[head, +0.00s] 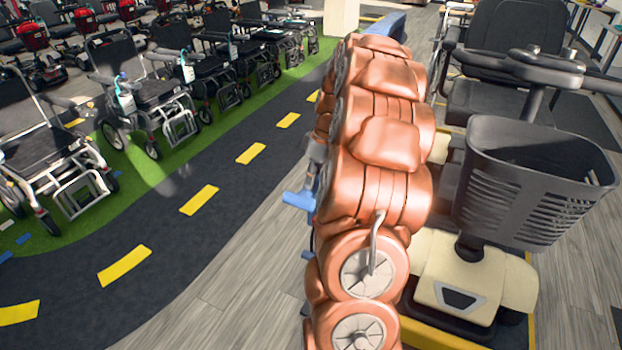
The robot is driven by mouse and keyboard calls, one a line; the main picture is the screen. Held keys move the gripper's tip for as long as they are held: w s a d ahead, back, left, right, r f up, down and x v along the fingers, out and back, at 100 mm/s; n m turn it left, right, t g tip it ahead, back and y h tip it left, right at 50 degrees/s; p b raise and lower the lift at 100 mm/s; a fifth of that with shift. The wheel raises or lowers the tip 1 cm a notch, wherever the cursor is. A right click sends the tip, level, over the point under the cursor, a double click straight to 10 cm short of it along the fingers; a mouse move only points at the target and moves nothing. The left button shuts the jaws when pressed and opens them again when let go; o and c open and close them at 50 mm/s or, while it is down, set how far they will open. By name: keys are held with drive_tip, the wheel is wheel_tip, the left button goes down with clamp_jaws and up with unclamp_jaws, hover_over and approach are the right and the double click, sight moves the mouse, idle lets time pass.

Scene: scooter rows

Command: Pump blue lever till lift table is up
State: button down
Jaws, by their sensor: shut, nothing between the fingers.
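A blue bar-shaped piece (299,201) sticks out on the left of my copper-coloured arm, beside a grey part. It may be the blue lever, but most of what it joins is hidden by my arm. A blue block-like part (388,23) shows beyond the top of my arm. It may belong to the lift table, but I cannot tell. No table top is clearly visible. My folded arm fills the middle of the head view. My gripper is not visible, and I see no contact with the blue bar.
A mobility scooter with a dark basket (535,185) and cream body stands close on the right. Folding wheelchairs (150,95) line the green strip on the left. A dark path with yellow dashes (125,265) and grey plank floor (245,270) lie clear between.

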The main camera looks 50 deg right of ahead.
sight(310, 194)
drive_tip(key=shift+f, duration=0.1)
drive_tip(key=f+h+b, duration=0.1)
drive_tip(key=f+b, duration=0.1)
drive_tip(key=a+f+h+b, duration=0.1)
drive_tip(key=b, duration=0.1)
drive_tip(key=f+t+b, duration=0.1)
drive_tip(key=f+b, duration=0.1)
drive_tip(key=b, duration=0.1)
drive_tip(key=shift+s+a+f+h, duration=0.3)
drive_tip(key=shift+a+h, duration=0.05)
drive_tip(key=shift+h, duration=0.05)
wheel_tip(310, 194, down, 6)
drive_tip(key=h+b, duration=0.1)
drive_tip(key=b, duration=0.1)
drive_tip(key=t+h+b, duration=0.1)
drive_tip(key=h+b, duration=0.1)
drive_tip(key=b, duration=0.1)
drive_tip(key=shift+s+a+r+n, duration=0.1)
drive_tip(key=shift+r+n, duration=0.1)
drive_tip(key=shift+n, duration=0.1)
drive_tip(key=shift+f, duration=0.15)
drive_tip(key=shift+a, duration=0.1)
drive_tip(key=v, duration=1.3)
drive_tip(key=shift+w+d+r, duration=0.25)
drive_tip(key=shift+w+r, duration=0.1)
drive_tip(key=shift+r, duration=0.15)
drive_tip(key=shift+s+a+r, duration=0.15)
drive_tip(key=shift+s+r, duration=0.15)
drive_tip(key=shift+r, duration=0.25)
